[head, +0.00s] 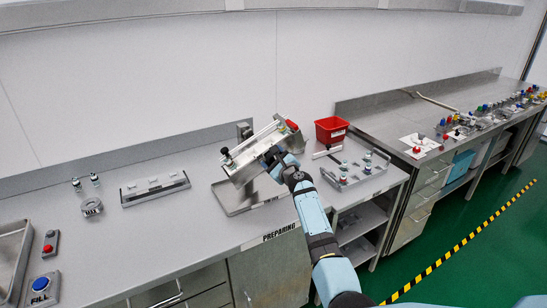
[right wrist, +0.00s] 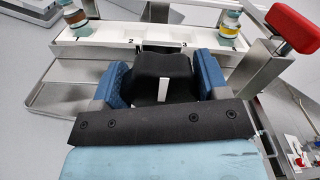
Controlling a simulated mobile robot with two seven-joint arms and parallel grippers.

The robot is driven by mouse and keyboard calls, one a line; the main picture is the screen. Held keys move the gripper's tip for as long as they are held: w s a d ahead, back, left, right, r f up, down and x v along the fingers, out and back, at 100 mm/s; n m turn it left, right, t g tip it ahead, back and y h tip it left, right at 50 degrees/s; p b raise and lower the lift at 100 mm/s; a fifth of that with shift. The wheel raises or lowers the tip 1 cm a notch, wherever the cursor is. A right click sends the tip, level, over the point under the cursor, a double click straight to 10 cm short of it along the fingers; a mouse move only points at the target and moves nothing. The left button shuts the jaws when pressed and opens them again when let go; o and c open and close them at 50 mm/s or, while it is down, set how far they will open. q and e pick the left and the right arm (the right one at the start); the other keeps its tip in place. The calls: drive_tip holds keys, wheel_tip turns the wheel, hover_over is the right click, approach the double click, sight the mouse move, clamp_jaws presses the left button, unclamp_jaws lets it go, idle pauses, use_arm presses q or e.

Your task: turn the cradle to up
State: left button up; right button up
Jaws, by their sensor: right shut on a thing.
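The cradle (head: 243,160) is a pale metal holder on a post above a shallow tray (head: 232,204) on the bench; it looks tilted in the head view. In the right wrist view the cradle (right wrist: 122,42) has numbered slots, with a vial (right wrist: 228,24) near its right end and another (right wrist: 74,14) at its left. My right gripper (head: 277,160) is at the cradle's near side. In the right wrist view its blue fingers (right wrist: 163,78) are shut on a black knob (right wrist: 163,68) with a white mark. My left gripper is not in view.
A red lever end (right wrist: 292,27) stands right of the cradle. A red bin (head: 331,130) and a rack (head: 355,172) are to the right. A low rack (head: 155,189), a MAX ring (head: 92,207) and a blue FILL button (head: 41,284) are to the left. The front bench between is clear.

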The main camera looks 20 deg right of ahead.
drive_tip(key=shift+r+m+p, duration=0.1)
drive_tip(key=shift+m+p, duration=0.85)
drive_tip(key=shift+m, duration=1.45)
drive_tip(key=o, duration=1.3)
drive_tip(key=shift+c, duration=0.2)
drive_tip(key=shift+p, duration=0.3)
drive_tip(key=shift+s+d, duration=0.1)
drive_tip(key=shift+s, duration=0.25)
drive_tip(key=s+d, duration=0.1)
drive_tip(key=s, duration=1.2)
drive_tip(key=shift+p, duration=0.45)
